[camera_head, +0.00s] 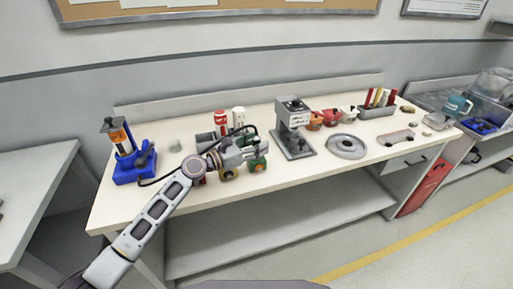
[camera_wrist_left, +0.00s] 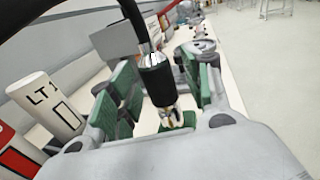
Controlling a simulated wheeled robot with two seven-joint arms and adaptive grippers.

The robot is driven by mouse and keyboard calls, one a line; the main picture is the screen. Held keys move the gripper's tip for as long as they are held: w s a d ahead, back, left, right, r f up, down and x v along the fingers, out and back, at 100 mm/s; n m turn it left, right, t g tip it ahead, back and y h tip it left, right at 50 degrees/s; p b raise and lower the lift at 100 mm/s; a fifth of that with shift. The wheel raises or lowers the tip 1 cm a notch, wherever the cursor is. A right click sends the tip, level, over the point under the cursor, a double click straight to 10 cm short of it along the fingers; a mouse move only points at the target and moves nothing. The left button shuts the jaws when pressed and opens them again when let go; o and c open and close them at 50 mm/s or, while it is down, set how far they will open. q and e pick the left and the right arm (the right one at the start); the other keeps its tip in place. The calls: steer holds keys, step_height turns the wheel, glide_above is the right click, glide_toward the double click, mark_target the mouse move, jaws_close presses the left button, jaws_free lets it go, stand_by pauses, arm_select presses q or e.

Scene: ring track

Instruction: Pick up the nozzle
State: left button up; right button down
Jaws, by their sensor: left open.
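A black cylinder with a metal collar and a brassy tip, which looks like the nozzle (camera_wrist_left: 160,82), hangs from a black hose in the left wrist view. My left gripper (camera_wrist_left: 166,92) is open, with its green-padded fingers on either side of it; I cannot tell whether they touch it. In the head view my left gripper (camera_head: 254,156) is over the front middle of the white bench (camera_head: 290,180), and the nozzle there is too small and covered to make out. A thin black hose runs near the gripper. My right gripper is not in view.
A blue stand (camera_head: 134,172) is at the bench's left. Red (camera_head: 221,123) and white (camera_head: 239,116) cans stand behind the gripper; the white one (camera_wrist_left: 45,105) shows close by in the wrist view. A grey machine (camera_head: 293,128) and a round metal plate (camera_head: 347,146) are to the right.

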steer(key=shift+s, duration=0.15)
arm_select(q)
steer(key=c, duration=0.4)
jaws_close()
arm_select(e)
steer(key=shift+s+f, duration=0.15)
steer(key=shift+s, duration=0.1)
arm_select(q)
steer(key=shift+r, duration=0.1)
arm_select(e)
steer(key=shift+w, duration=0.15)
